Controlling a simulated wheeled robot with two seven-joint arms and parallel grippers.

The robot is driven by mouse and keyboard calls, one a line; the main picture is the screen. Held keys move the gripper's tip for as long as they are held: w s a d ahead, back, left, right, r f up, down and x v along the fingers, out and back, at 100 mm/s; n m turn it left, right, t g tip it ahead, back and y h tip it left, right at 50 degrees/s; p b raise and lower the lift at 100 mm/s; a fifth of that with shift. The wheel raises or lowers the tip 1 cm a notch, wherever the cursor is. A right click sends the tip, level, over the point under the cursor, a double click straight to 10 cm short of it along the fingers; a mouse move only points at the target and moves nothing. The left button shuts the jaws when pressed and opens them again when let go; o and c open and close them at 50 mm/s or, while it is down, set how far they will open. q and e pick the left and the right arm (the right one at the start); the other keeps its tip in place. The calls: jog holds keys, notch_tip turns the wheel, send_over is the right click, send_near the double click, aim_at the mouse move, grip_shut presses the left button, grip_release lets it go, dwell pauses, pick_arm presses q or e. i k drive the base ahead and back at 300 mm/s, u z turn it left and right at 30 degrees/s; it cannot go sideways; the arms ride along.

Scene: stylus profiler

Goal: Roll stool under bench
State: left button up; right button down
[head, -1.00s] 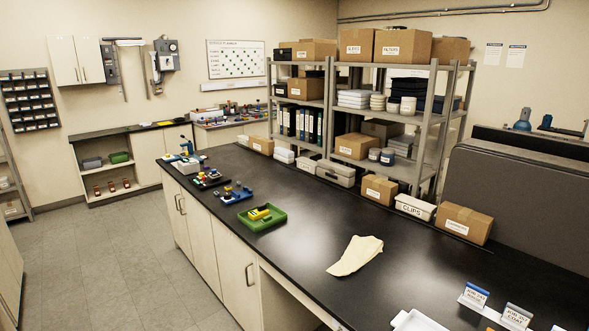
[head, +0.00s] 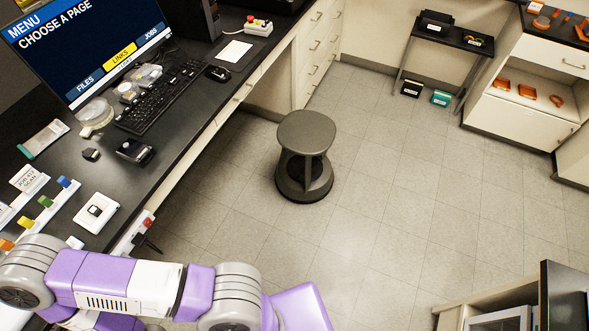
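A dark grey stool (head: 306,135) with a round seat and a round base stands upright on the tiled floor, in the middle of the head view. The black-topped bench (head: 80,205) runs along the left side, and the stool stands apart from it, out to its right. An open knee space (head: 262,106) shows under the bench, left of and behind the stool. A purple and white arm of mine crosses the bottom left. Neither gripper shows in the frame, and nothing of mine touches the stool.
White drawers (head: 316,55) stand beyond the stool. A small dark side table (head: 455,38) is at the back, with boxes below it. A cabinet (head: 530,95) stands at right and a dark-edged unit (head: 560,295) at bottom right. The floor around the stool is clear.

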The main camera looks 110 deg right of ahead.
aim_at(304, 174)
jog(key=z, duration=5.1)
jog(key=i, duration=2.45)
jog(key=u, duration=1.4)
